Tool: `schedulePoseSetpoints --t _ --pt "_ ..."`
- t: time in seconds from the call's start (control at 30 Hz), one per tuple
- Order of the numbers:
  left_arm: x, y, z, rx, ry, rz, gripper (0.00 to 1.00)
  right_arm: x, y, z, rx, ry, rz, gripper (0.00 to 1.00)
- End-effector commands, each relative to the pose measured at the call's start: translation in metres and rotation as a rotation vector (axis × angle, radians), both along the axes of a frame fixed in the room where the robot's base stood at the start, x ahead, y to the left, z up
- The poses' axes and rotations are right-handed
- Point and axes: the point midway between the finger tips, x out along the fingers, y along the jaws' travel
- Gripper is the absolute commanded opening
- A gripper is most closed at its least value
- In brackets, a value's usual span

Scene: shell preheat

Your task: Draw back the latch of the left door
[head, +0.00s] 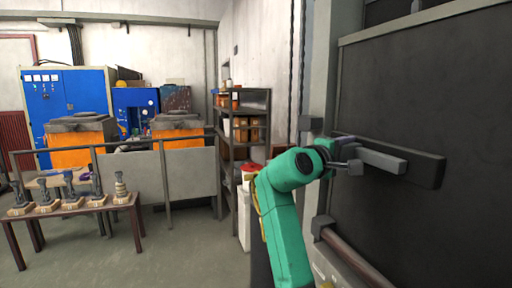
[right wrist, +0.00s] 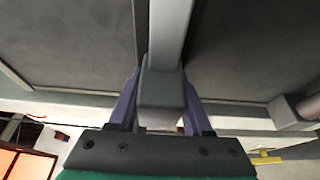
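The dark grey door panel (head: 430,90) fills the right side of the head view. Its latch, a grey bar (head: 382,160), lies roughly level in front of a darker plate (head: 428,168) on the door. My right gripper (head: 350,157) is at the left end of the latch. In the right wrist view the purple fingers (right wrist: 160,108) lie on both sides of the latch's block-like end (right wrist: 162,85), close against it with no clear gap. The fingertips are partly hidden behind the block. My left gripper is not in view.
A pale door post (head: 325,75) stands left of the door, and a dark round rail (head: 350,255) runs below. A shelf rack (head: 243,125) with boxes stands behind my arm. A table (head: 75,208) with several stacked pieces is far left. Open floor lies between.

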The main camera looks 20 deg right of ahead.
Motion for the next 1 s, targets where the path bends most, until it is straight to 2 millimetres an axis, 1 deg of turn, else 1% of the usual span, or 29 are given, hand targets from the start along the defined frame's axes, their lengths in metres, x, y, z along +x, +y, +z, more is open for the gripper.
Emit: schedulePoseSetpoints --t 0.03,0.07,0.1,0.37,0.47,0.57,0.67,0.8,0.9,1.0 --pt "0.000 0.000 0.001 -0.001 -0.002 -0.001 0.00 0.001 0.000 -0.002 0.001 0.007 -0.001 0.53" --pt "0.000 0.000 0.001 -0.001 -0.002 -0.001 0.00 0.001 0.000 -0.002 0.001 0.007 -0.001 0.65" --pt "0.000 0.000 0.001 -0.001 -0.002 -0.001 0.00 0.001 0.000 -0.002 0.000 0.006 0.000 0.80" --pt "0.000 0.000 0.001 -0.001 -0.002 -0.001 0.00 0.001 0.001 -0.001 -0.001 0.004 0.003 0.80" --pt "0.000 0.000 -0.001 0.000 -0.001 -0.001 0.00 0.000 0.005 -0.002 -0.001 0.004 0.004 0.80" --pt "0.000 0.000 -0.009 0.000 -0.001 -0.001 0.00 -0.004 0.018 -0.004 -0.002 0.002 0.005 0.80" --pt "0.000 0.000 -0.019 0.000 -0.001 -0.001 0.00 -0.014 0.040 -0.006 0.000 0.001 0.007 0.80" --pt "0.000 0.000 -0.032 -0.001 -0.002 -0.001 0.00 -0.028 0.076 -0.006 0.002 0.002 0.006 0.80" --pt "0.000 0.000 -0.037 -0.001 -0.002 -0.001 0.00 -0.037 0.096 -0.005 0.000 0.002 0.005 0.80" --pt "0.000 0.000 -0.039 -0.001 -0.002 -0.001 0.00 -0.042 0.107 -0.003 0.001 0.003 0.003 0.80"
